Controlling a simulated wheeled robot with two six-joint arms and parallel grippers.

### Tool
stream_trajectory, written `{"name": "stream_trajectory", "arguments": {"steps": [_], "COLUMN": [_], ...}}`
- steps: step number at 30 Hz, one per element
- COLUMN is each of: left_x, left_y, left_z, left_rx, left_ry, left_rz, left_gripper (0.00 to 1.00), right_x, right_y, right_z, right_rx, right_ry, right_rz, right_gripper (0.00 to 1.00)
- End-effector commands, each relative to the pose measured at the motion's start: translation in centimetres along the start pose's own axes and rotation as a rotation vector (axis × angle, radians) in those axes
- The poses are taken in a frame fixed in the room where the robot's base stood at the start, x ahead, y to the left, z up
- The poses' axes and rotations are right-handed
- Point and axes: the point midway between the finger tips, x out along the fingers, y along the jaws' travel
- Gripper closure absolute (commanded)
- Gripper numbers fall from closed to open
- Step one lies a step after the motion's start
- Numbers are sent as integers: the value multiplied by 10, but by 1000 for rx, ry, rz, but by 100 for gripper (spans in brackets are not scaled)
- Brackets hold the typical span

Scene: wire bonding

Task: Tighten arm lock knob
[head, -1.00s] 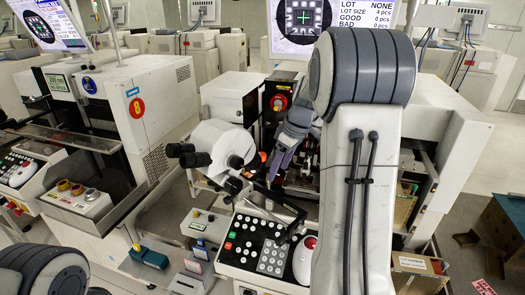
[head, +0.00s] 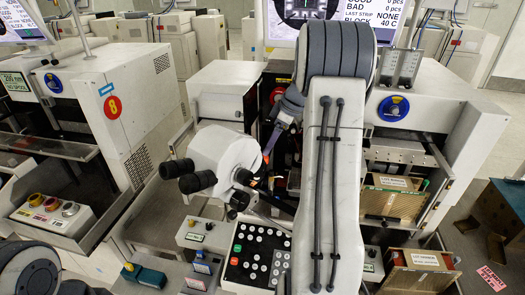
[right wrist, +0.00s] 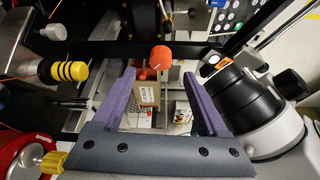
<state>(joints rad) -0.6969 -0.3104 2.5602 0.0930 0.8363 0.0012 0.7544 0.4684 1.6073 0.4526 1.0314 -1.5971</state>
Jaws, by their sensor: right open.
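An orange-red knob (right wrist: 160,57) shows in the right wrist view, just beyond and between the fingertips of my right gripper (right wrist: 160,75). I take it to be the arm lock knob. The purple fingers are spread on both sides with a gap, and nothing is held. In the head view my right gripper (head: 281,128) reaches down beside the white microscope (head: 222,152), partly hidden by my own arm. My left gripper is outside the views.
A black-and-yellow cylinder (right wrist: 68,70) lies left. The button panel (head: 256,252) is in front of the microscope. A blue dial (head: 394,108) is on the machine at right.

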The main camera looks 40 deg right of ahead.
Motion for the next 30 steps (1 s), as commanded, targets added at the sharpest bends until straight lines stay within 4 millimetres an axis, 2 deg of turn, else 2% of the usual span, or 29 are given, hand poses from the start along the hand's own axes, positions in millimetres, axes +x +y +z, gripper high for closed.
{"name": "stream_trajectory", "arguments": {"steps": [3,9,13,21,26,27,30], "left_x": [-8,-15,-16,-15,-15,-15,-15], "left_y": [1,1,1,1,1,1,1], "left_z": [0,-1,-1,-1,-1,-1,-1], "left_rx": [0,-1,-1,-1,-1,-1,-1], "left_ry": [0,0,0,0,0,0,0], "left_rz": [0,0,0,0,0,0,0], "left_gripper": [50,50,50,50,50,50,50], "right_x": [21,48,56,58,57,57,57], "right_y": [-1,-1,-1,-1,-1,-1,-1], "right_z": [-1,-1,-2,-2,-2,-2,-2], "right_rx": [-1,-2,-2,-4,-4,-4,-3], "right_ry": [-2,-1,-1,-1,-1,-1,-1], "right_rz": [-5,-3,-2,-1,-1,-1,0], "right_gripper": [24,24,24,24,85,100,100]}}
